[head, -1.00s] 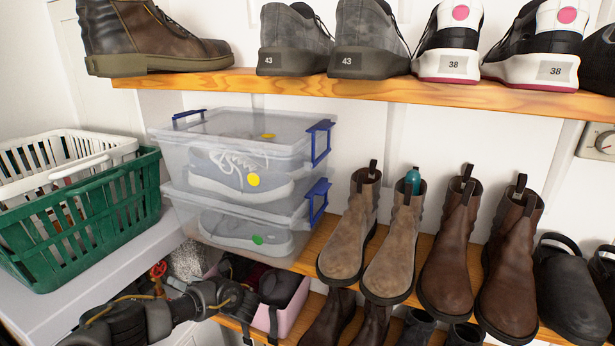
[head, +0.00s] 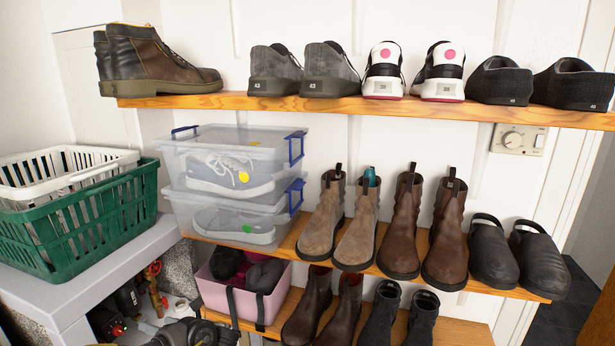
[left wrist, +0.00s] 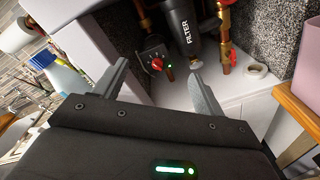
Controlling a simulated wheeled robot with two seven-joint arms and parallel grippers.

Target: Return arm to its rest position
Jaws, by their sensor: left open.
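My left gripper (left wrist: 158,85) shows in the left wrist view with its two grey fingers spread apart and nothing between them. Beyond the fingers are a black filter housing (left wrist: 185,28) and a small box with a red knob (left wrist: 156,62). In the head view only a dark part of my left arm shows at the bottom edge, below the pink box (head: 240,299); the gripper's fingertips cannot be made out there. My right gripper is in neither view.
A wooden shelf (head: 400,107) with shoes runs across the top. Clear boxes (head: 232,183) and boots stand on the shelf below. A green basket (head: 85,225) sits on a grey counter (head: 100,290) at the left. Pipes and a red valve (head: 153,270) are beside the pink box.

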